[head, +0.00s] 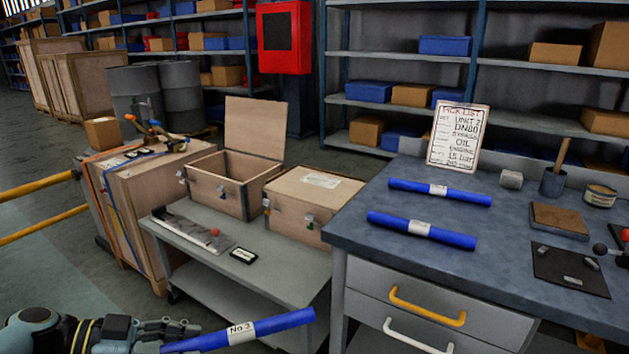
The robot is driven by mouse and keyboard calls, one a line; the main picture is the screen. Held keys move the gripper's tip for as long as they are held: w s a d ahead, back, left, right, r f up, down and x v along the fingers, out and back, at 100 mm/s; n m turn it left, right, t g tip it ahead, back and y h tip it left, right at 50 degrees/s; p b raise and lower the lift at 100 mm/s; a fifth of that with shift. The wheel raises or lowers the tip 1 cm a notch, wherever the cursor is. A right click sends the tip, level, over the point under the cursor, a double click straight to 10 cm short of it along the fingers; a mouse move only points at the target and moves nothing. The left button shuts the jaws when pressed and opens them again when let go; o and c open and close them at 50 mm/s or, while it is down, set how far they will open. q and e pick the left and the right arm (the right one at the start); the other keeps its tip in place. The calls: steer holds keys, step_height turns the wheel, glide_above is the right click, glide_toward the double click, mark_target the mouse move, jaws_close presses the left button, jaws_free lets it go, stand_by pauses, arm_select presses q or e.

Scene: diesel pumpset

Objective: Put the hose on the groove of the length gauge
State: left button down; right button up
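A blue hose (283,322) with a white "No 3" label shows at the bottom of the head view. My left gripper (178,330) is at its left end and appears shut on it, holding it in front of the low grey cart. A long, light grey metal piece with a red knob (193,230), which looks like the length gauge, lies on the cart's top. The hose is apart from it, nearer to me and to the right. Its groove is too small to make out. Two more blue hoses (440,192) (421,230) lie on the workbench.
The grey cart (285,285) also bears an open wooden box (218,200), a closed wooden box (300,220) and a small dark label plate (243,256). The workbench (360,190) stands right of the cart, with a pick list (458,137) at its back.

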arm_select(q)
steer(key=a+r, duration=0.1)
steer(key=a+r+n+t, duration=0.1)
steer(key=a+r+n+y, duration=0.1)
steer(key=r, duration=0.1)
steer(key=shift+s+a+t, duration=0.1)
steer(key=shift+s+t, duration=0.25)
steer(key=shift+t, duration=0.05)
step_height(320, 180, up, 6)
steer(key=f+n+t+y, duration=0.1)
steer(key=n+t, duration=0.1)
step_height(320, 180, up, 22)
steer(key=n+t+y, duration=0.4)
steer(key=n, duration=0.1)
glide_above(162, 346)
steer(key=s+d, duration=0.3)
steer(key=d, duration=0.1)
steer(key=shift+w+d, duration=0.1)
steer(key=shift+w, duration=0.15)
steer(key=shift+f, duration=0.1)
